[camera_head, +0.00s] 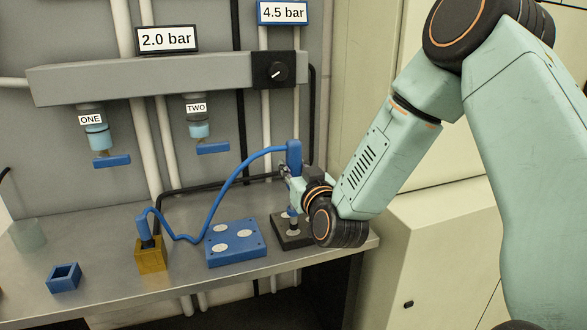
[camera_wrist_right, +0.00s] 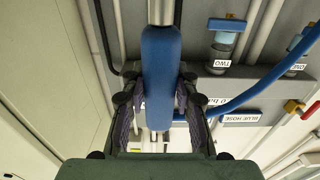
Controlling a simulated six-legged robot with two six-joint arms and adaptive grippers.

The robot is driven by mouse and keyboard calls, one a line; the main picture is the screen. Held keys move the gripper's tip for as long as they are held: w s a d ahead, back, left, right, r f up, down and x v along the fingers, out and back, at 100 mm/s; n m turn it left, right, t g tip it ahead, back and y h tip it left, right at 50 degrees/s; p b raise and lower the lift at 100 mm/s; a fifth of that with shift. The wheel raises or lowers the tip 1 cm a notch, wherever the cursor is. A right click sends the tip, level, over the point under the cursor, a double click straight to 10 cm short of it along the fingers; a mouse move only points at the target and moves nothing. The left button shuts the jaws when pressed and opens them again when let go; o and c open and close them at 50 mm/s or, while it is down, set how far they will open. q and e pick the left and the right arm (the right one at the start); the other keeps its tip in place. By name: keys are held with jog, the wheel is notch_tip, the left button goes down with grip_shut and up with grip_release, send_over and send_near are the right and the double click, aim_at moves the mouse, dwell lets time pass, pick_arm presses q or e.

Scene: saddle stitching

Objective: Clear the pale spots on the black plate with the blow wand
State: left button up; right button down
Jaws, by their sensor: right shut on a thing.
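My right gripper (camera_head: 290,175) is shut on the blue blow wand (camera_head: 294,155), which stands about upright over the black plate (camera_head: 296,241). In the right wrist view the wand (camera_wrist_right: 161,75) sits between the two fingers, its grey tube end at the top edge. In the head view, my right wrist covers the right part of the black plate. A few pale spots show on its visible part, one of them at the back left (camera_head: 278,215); the others are partly hidden. A blue hose (camera_head: 231,178) runs from the wand to a brass block (camera_head: 150,257). My left gripper is not in view.
A blue plate (camera_head: 240,254) with several pale discs lies left of the black plate. A blue square holder (camera_head: 64,284) stands at the front left. Valves ONE (camera_head: 96,138) and TWO (camera_head: 198,130) hang under a grey manifold (camera_head: 150,78). Signs read 2.0 bar and 4.5 bar.

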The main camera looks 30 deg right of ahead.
jog(key=shift+w+f, duration=0.2)
jog(key=shift+f, duration=0.05)
jog(key=shift+s+f+b, duration=0.1)
jog(key=shift+s+b, duration=0.05)
jog(key=shift+b, duration=0.15)
jog(key=shift+f, duration=0.25)
dwell(0.5)
jog(key=shift+f, duration=0.2)
dwell(0.3)
jog(key=shift+r, duration=0.15)
dwell(1.9)
jog(key=shift+p, duration=0.7)
dwell(1.7)
